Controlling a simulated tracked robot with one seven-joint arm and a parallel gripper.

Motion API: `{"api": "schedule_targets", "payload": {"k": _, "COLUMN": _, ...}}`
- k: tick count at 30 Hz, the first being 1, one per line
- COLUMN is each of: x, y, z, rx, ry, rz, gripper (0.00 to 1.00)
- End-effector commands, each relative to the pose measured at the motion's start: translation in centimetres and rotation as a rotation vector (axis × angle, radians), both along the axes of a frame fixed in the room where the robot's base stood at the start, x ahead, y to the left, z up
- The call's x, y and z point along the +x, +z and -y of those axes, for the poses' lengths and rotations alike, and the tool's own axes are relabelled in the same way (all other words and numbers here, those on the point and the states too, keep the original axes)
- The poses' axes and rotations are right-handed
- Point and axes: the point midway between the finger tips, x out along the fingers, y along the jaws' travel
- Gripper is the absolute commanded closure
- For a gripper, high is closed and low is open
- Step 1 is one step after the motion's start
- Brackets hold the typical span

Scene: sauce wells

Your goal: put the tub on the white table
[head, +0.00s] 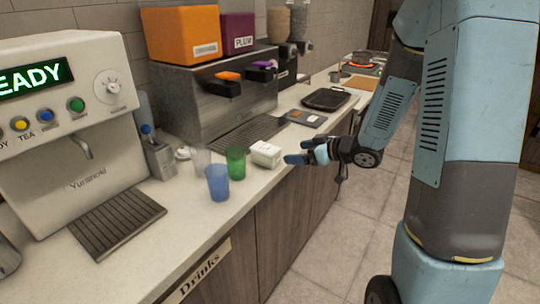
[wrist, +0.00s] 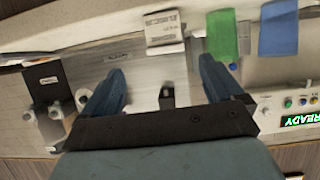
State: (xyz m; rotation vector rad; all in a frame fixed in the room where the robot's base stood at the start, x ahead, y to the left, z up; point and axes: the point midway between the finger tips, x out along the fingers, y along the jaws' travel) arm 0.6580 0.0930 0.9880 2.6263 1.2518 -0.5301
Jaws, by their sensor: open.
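A small white box-shaped container (head: 265,154), which looks like the tub, sits on the counter near its front edge, just right of a green cup. It also shows at the top of the wrist view (wrist: 163,28), with print on its side. My gripper (head: 299,153) is just to the right of it, at the counter's edge. In the wrist view my gripper (wrist: 163,68) has its fingers wide apart with nothing held, and the container lies beyond the fingertips. I cannot make out a separate white table in either view.
A green cup (head: 236,163), a blue cup (head: 217,183) and a clear cup (head: 201,160) stand close left of the container. A drinks machine (head: 75,120) and a sauce dispenser (head: 215,95) stand behind. A black tray (head: 326,99) lies farther along. Floor (head: 330,245) is open at front.

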Motion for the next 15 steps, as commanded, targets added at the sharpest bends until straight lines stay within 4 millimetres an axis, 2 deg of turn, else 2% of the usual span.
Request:
{"api": "schedule_targets", "payload": {"k": 5, "x": 0.3, "y": -0.6, "z": -1.1, "rx": 0.020, "ry": 0.023, "rz": -0.005, "gripper": 0.06}}
{"api": "schedule_targets", "payload": {"k": 15, "x": 3.5, "y": -2.8, "z": -5.3, "rx": 0.018, "ry": 0.022, "rz": -0.004, "gripper": 0.06}}
